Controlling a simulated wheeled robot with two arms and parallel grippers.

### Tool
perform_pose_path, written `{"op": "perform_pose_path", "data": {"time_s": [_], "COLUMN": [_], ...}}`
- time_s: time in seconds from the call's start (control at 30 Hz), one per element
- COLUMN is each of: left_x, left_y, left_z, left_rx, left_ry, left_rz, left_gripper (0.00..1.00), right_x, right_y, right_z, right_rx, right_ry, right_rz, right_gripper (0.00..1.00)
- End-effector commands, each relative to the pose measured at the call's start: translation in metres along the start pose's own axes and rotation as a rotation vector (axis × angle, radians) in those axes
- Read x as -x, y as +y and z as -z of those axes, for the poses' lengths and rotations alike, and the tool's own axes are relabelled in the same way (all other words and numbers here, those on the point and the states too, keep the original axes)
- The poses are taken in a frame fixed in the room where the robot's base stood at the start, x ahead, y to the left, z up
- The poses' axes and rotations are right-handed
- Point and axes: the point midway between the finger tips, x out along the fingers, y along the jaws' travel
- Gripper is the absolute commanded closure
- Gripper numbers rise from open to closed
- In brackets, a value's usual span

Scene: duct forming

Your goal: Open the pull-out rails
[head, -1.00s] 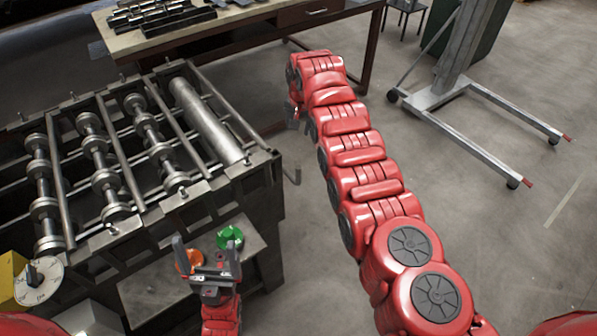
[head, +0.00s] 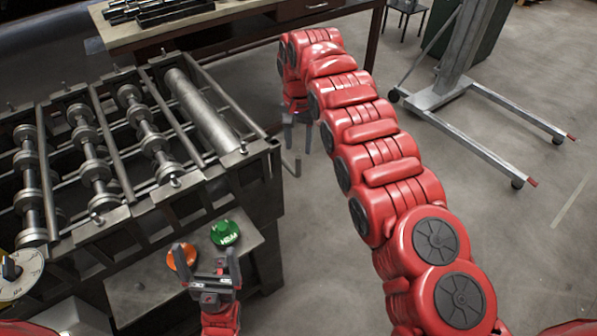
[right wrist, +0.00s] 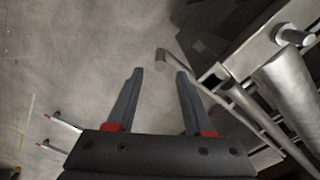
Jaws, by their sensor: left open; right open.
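The duct forming machine (head: 222,176) stands at the left with several rollers. My left gripper (head: 206,252) is open and empty in front of the green button (head: 225,233) and orange button (head: 183,257).
A dial (head: 18,274) sits at the lower left of the machine. A workbench (head: 235,27) with dark metal parts stands behind. A wheeled lift stand (head: 440,97) is at the upper right. The floor (head: 520,230) to the right is clear.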

Motion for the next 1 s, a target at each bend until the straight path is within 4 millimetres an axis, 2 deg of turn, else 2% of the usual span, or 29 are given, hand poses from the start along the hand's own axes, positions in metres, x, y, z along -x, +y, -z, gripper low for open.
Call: {"op": "perform_pose_path", "data": {"time_s": [0.1,0.3,0.5,0.77,1.0], "left_x": [-0.013,-0.022,-0.025,-0.025,-0.025], "left_y": [-0.001,-0.001,-0.001,-0.001,-0.001], "left_z": [0.002,0.004,0.004,0.004,0.004], "left_rx": [0.000,0.000,0.000,0.000,0.000], "left_ry": [0.000,0.000,0.000,0.000,0.000], "left_rz": [0.000,0.000,0.000,0.000,0.000], "left_gripper": [0.01,0.01,0.01,0.01,0.01], "right_x": [-0.025,-0.068,-0.084,-0.086,-0.086], "right_y": [0.001,-0.002,-0.001,0.000,0.000], "right_z": [-0.001,-0.001,0.000,0.001,0.000], "right_rx": [0.000,0.002,-0.001,0.000,0.000], "right_ry": [-0.006,-0.003,0.000,0.001,0.001], "right_rz": [-0.004,0.001,0.001,0.001,0.000], "right_gripper": [0.48,0.48,0.48,0.48,0.91]}}
